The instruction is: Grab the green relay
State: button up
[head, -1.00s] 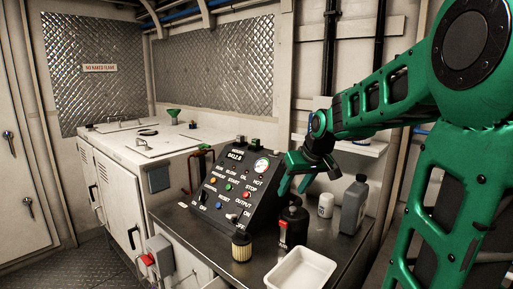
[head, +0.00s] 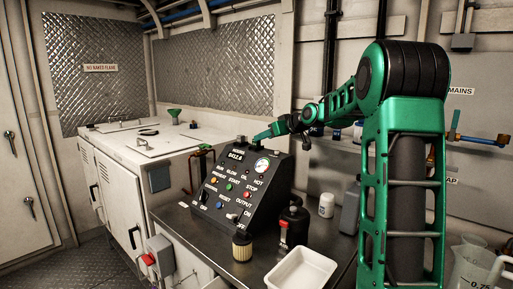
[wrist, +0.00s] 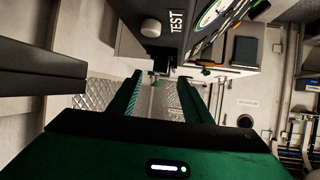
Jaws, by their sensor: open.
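A small green-topped block that looks like a relay (head: 240,140) stands on the top edge of the black control panel (head: 262,190) in the head view. My gripper (head: 262,135) is at that top edge, just right of this block, with its fingers pointing left. It covers the spot where a second green-topped block stood in view. In the wrist view my two green fingers (wrist: 160,100) are spread apart, with no clear object held between them. The panel, with a white knob and a gauge, is close above them in that picture. I cannot make out a relay there for certain.
A metal bench (head: 265,264) carries the panel, a black bottle (head: 294,226), a filter (head: 242,246), a white tray (head: 300,270) and a white jar (head: 326,205). A white chiller cabinet (head: 120,190) with a green funnel (head: 174,114) stands left.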

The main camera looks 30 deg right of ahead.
aim_at(256, 144)
jog(key=shift+x, duration=2.8)
jog(key=shift+r, duration=0.25)
grip_shut()
